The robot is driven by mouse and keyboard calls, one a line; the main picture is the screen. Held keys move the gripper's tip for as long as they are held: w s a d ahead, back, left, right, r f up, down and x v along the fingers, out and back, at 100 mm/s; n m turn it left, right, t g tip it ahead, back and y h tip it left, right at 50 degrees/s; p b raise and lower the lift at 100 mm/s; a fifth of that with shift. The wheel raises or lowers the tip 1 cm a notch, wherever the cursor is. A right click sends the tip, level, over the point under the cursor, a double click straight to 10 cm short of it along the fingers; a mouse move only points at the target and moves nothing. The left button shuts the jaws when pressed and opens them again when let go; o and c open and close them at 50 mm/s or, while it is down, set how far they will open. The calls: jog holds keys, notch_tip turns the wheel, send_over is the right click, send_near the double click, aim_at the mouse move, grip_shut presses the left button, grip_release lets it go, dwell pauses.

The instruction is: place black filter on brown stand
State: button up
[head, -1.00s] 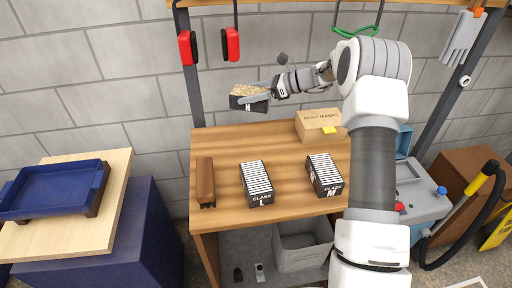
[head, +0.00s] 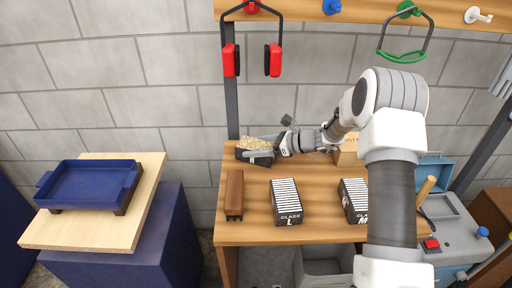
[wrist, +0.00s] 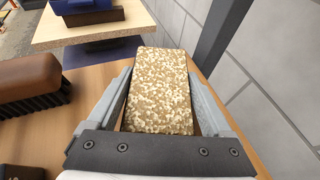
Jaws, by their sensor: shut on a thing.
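My gripper (head: 278,146) is shut on a black filter (head: 242,154) with a speckled tan top. It is over the back left of the workbench (head: 330,234); I cannot tell whether it touches the wood. In the wrist view the tan top of the filter (wrist: 160,92) lies between both fingers of my gripper (wrist: 160,100). Two other black filters with white pleated tops stand on the bench, one marked L (head: 286,203) and one marked M (head: 354,201). A brown stand (head: 126,203) shows under the blue tray (head: 90,182) on the left table.
A brown brush (head: 234,190) with dark bristles lies at the bench's left edge. The left table (head: 60,236) has a pale top, with a gap before the bench. A cardboard box (head: 347,152) is behind my wrist. Red ear muffs (head: 273,60) hang above the filter.

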jog(key=shift+f, duration=0.15)
jog(key=o, duration=1.2)
jog(key=shift+o, duration=0.2)
